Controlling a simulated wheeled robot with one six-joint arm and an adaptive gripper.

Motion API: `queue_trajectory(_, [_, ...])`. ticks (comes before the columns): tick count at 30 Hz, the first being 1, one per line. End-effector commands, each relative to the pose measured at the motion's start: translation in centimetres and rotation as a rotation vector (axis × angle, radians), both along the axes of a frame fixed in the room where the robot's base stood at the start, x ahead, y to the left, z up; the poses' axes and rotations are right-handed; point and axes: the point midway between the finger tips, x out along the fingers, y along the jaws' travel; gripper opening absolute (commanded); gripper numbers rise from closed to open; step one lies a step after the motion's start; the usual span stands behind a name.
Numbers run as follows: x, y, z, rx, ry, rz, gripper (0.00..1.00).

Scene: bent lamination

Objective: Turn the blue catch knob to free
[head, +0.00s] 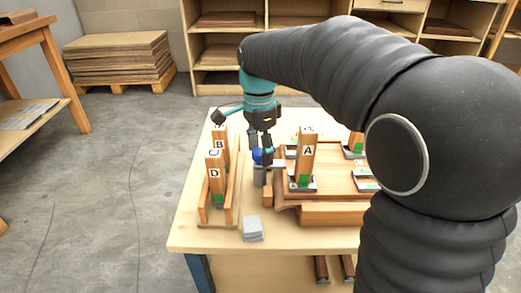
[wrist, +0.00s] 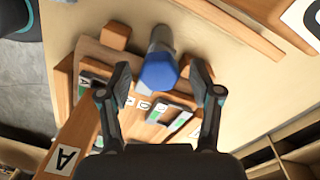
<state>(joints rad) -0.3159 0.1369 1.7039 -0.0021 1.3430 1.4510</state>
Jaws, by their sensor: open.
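The blue catch knob (head: 257,156) sits on top of a grey post (head: 260,176) at the left edge of the wooden fixture (head: 330,200). In the wrist view the blue knob (wrist: 159,70) is between the two fingertips, with a gap on each side. My gripper (head: 261,152) points down over the knob with its jaws open, and it also shows in the wrist view (wrist: 161,84). One finger partly covers the knob in the head view. I cannot tell the knob's turn position.
Block A (head: 306,152) stands upright on the fixture, close to the right of my gripper. Blocks lettered C and D (head: 215,180) stand in a wooden rack (head: 230,215) on the left, with another behind.

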Motion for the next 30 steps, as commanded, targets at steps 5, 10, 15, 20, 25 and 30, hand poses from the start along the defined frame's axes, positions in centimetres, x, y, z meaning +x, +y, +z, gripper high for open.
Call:
queue_trajectory(5, [0.0,0.01,0.01,0.0,0.0,0.0,0.62])
queue_trajectory(10, [0.0,0.01,0.02,0.0,0.001,0.0,0.19])
queue_trajectory(15, [-0.01,0.01,0.02,0.0,0.001,0.001,0.04])
queue_trajectory(20, [-0.02,0.01,0.07,-0.001,0.001,0.018,0.04])
queue_trajectory(25, [-0.06,0.02,0.16,-0.003,0.002,0.078,0.04])
queue_trajectory(30, [-0.04,0.06,0.27,-0.003,0.0,0.194,0.04])
